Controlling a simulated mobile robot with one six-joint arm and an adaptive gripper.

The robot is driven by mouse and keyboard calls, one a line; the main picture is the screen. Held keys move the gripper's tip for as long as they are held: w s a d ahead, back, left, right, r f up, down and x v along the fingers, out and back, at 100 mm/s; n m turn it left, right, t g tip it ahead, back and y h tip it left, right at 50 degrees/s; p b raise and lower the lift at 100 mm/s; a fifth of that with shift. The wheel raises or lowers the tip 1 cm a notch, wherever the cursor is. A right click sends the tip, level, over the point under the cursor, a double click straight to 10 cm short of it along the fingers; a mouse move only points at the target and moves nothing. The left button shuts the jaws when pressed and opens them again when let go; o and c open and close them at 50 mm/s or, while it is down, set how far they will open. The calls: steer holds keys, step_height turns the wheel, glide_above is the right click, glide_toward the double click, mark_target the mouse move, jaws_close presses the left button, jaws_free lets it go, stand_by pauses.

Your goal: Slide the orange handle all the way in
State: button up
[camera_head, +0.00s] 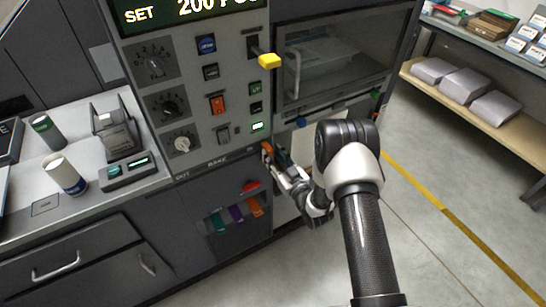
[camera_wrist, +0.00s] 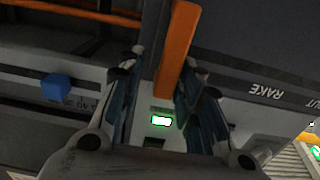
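The orange handle (camera_wrist: 176,48) shows in the wrist view as a long bar running down from the top edge. Its lower end lies between the two fingers of my gripper (camera_wrist: 158,98). The fingers are apart, and a gap shows on the left side of the bar. In the head view a small orange part of the handle (camera_head: 266,149) shows at the tip of my gripper (camera_head: 272,160), at the machine's front edge right of the RAKE label. Most of the handle is hidden there. I cannot tell whether a finger touches it.
A yellow lever (camera_head: 269,61) juts from the button panel above. A green-lit button (camera_head: 257,127) is just above my gripper. Teal, purple and orange tabs (camera_head: 256,206) sit in the lower cabinet front. A windowed chamber (camera_head: 335,55) is at right. Floor at right is clear.

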steer(key=shift+o, duration=0.3)
steer(key=shift+s+a, duration=0.1)
steer(key=v, duration=1.2)
steer(key=w+d+r+n+g+h, duration=0.1)
steer(key=w+d+r+g+h, duration=0.1)
steer(key=w+r, duration=0.4)
steer(key=s+d+r+m+g+h, duration=0.2)
steer(key=s+d+r+h, duration=0.15)
steer(key=r, duration=0.35)
steer(key=s+d+r+m+g+h, duration=0.1)
steer(key=s+d+r+h, duration=0.15)
steer(key=d+r, duration=0.4)
steer(key=s+a+r+m+g, duration=0.1)
steer(key=s+r+m+g, duration=0.1)
steer(key=s, duration=1.2)
steer(key=s+a+r+m+g+h, duration=0.1)
steer(key=s+r, duration=0.4)
steer(key=s, duration=1)
steer(key=m+g, duration=0.1)
steer(key=g, duration=0.1)
steer(key=shift+r+g, duration=0.4)
